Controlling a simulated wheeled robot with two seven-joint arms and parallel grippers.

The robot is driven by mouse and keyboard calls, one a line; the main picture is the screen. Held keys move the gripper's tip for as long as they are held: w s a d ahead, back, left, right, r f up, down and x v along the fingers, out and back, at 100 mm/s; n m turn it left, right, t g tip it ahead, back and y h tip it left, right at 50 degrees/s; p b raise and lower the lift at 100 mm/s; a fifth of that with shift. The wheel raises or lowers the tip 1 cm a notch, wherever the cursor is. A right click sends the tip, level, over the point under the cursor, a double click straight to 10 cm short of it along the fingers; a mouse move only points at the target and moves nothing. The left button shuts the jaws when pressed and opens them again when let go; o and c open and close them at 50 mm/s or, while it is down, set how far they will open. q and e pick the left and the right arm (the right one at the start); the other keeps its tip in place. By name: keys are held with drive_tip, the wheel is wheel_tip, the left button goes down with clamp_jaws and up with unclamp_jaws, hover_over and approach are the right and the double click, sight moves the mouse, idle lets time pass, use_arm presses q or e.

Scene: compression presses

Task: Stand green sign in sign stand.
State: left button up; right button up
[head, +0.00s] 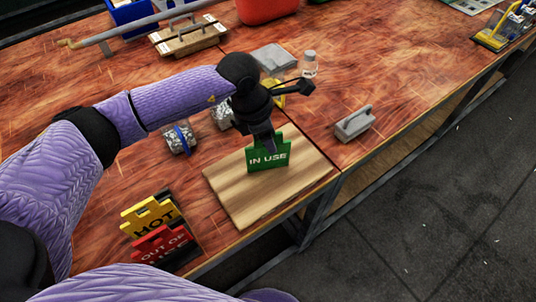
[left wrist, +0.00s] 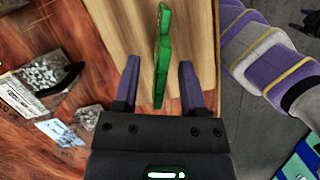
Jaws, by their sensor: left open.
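The green sign (head: 268,157), lettered IN USE, stands upright on a pale wooden board (head: 228,193) near the table's front edge. My left gripper (head: 264,140) is above it, pointing down at its top edge. In the left wrist view the green sign (left wrist: 162,50) shows edge-on between the two open, separated fingers (left wrist: 159,68). A yellow HOT sign (head: 148,216) and a red OUT OF sign (head: 160,243) stand at the lower left in what looks like a dark stand, mostly hidden. My right gripper does not show.
A grey handled block (head: 354,123) lies right of the board. Clear containers of metallic pieces (head: 179,139) stand left of it. A small bottle (head: 310,64) and grey sheets (head: 273,58) are behind. Bare tabletop shows between the board and the two signs.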

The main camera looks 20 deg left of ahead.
use_arm(q)
drive_tip(key=shift+x, duration=0.95)
clamp_jaws()
idle(0.6)
